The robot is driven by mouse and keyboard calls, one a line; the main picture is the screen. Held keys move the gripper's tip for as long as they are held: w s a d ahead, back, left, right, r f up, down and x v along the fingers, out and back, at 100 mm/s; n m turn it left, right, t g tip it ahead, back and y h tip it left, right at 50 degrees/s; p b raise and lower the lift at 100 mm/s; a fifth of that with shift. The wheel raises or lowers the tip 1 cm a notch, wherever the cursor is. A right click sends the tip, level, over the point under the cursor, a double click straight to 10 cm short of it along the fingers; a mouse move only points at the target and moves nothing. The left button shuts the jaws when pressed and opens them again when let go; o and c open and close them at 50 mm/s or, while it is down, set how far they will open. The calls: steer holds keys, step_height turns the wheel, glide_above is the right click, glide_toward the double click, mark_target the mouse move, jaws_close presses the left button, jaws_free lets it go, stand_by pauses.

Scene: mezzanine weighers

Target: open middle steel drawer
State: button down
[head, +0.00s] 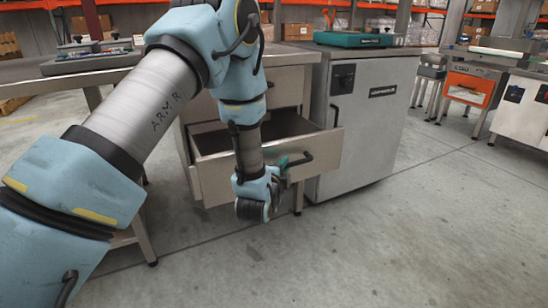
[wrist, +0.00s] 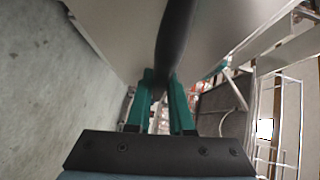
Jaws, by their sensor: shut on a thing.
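The steel drawer (head: 318,154) stands pulled out of the steel cabinet under the bench, and part of its empty-looking inside shows. Its black bar handle (head: 301,160) is on the front face. My gripper (head: 286,166) is at this handle, with my arm reaching down in front of the drawer. In the wrist view, the teal fingers of my gripper (wrist: 160,82) are shut on the dark handle (wrist: 178,35), which runs up between them. My arm hides part of the drawer front and the cabinet.
A grey steel cabinet (head: 365,125) with a teal-based scale (head: 353,39) on top stands close to the drawer's right. A bench leg (head: 144,235) stands at the left. The concrete floor (head: 400,240) in front and to the right is clear.

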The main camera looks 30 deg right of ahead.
steer(key=shift+s+a, duration=0.15)
steer(key=shift+s, duration=1.15)
steer(key=shift+s+a, duration=0.15)
steer(key=shift+s, duration=1.15)
steer(key=c, duration=0.8)
jaws_free()
steer(key=shift+a, duration=0.1)
steer(key=v, duration=1)
steer(key=shift+s+a, duration=0.2)
steer(key=shift+s, duration=0.05)
